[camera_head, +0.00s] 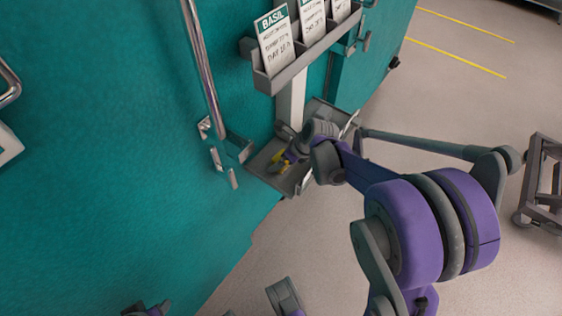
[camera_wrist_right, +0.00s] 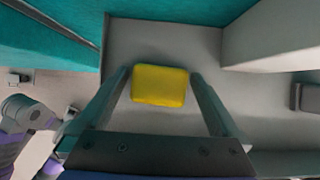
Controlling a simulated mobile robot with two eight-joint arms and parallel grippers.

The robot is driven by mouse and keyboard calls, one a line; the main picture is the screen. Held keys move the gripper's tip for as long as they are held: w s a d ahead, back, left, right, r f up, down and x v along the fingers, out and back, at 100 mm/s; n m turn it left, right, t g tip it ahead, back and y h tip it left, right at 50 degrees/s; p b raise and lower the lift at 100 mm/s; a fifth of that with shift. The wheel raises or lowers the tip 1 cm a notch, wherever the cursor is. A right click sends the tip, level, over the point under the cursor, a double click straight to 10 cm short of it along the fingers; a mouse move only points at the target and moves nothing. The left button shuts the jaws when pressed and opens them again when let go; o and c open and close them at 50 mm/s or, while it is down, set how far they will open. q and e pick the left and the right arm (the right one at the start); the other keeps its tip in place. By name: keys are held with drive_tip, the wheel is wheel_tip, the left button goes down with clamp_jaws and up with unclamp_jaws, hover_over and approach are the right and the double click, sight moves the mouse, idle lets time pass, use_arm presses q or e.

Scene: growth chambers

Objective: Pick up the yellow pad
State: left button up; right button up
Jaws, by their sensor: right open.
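The yellow pad (camera_head: 280,158) lies on a small grey tray (camera_head: 262,163) by the teal chamber front, partly hidden by my right gripper in the head view. In the right wrist view the yellow pad (camera_wrist_right: 160,85) is a flat rounded rectangle on the grey tray surface (camera_wrist_right: 160,45). My right gripper (camera_head: 287,157) is low over the tray. In the right wrist view its fingers (camera_wrist_right: 160,88) are apart, one on each side of the pad, with narrow gaps showing.
A grey rack (camera_head: 288,75) with several white cards, one reading BASIL (camera_head: 275,42), hangs above the tray. Metal door handles (camera_head: 205,70) stick out from the teal front (camera_head: 110,110). A grey cart (camera_head: 543,185) stands at the right. The floor between is open.

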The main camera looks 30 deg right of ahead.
drive_tip(key=c, duration=1.2)
drive_tip(key=shift+r, duration=0.1)
wheel_tip(320, 180, up, 10)
drive_tip(key=p, duration=0.3)
drive_tip(key=o, duration=0.7)
drive_tip(key=c, duration=0.5)
drive_tip(key=shift+c, duration=0.2)
